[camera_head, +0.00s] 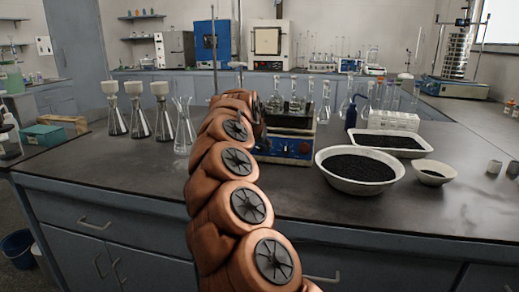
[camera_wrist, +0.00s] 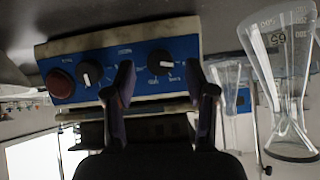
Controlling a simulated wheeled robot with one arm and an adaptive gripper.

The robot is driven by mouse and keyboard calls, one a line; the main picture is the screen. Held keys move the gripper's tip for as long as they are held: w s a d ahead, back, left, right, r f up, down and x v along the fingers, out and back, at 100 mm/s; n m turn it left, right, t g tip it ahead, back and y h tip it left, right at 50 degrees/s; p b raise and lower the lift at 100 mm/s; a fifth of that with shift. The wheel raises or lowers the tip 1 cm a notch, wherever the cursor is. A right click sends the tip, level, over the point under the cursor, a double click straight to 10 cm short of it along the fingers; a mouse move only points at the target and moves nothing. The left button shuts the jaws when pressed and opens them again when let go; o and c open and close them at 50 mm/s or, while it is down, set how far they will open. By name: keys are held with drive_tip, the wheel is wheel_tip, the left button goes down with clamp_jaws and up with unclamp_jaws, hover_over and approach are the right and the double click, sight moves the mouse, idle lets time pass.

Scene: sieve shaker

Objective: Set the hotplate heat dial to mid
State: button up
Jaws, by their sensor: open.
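The hotplate (camera_head: 290,147) stands on the bench with its blue front panel facing me; my arm covers its left part. In the wrist view, which looks upside down, the blue panel (camera_wrist: 125,58) carries a dark dial with a white mark on the left (camera_wrist: 90,73), another such dial on the right (camera_wrist: 160,62), and a round red button (camera_wrist: 60,82). The lettering is too small to tell which dial is heat. My gripper (camera_wrist: 164,82) is open and empty, its fingertips in front of the panel with the right dial between them in the picture. I cannot tell whether they touch it.
Glass flasks (camera_head: 326,103) stand behind and beside the hotplate. A white bowl of black grains (camera_head: 358,171) sits close on the right. The front bench edge is mostly clear.

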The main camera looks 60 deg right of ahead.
drive_tip(key=shift+x, duration=0.9)
clamp_jaws()
